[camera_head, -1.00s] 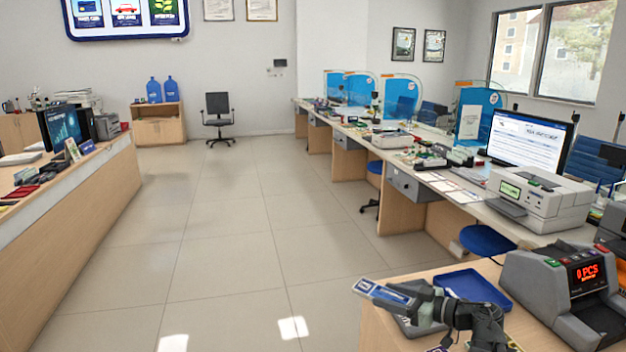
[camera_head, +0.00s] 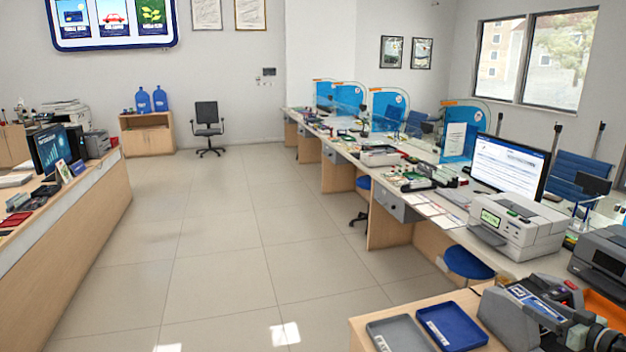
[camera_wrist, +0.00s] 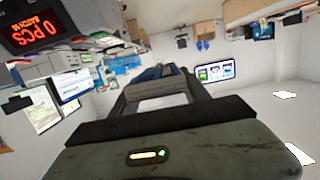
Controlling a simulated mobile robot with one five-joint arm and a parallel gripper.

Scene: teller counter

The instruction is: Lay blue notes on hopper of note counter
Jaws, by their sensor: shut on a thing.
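My gripper (camera_head: 548,312) is shut on the blue notes (camera_head: 530,296), a flat bundle with a white band, at the lower right of the head view. The grey note counter (camera_head: 497,326) lies under and behind them, largely covered by my arm. The notes appear above its top; I cannot tell whether they touch the hopper, which is hidden. In the wrist view, my gripper's dark jaws fill the middle, with a blue edge of the notes (camera_wrist: 150,73) beyond them. The note counter's red display (camera_wrist: 32,28) reads 0 PCS at upper left.
A grey tray (camera_head: 376,324) and a blue tray (camera_head: 482,335) lie side by side on the wooden desk (camera_head: 362,327), left of the note counter. A dark printer (camera_head: 600,258) and a white printer (camera_head: 520,228) stand behind. Open tiled floor lies to the left.

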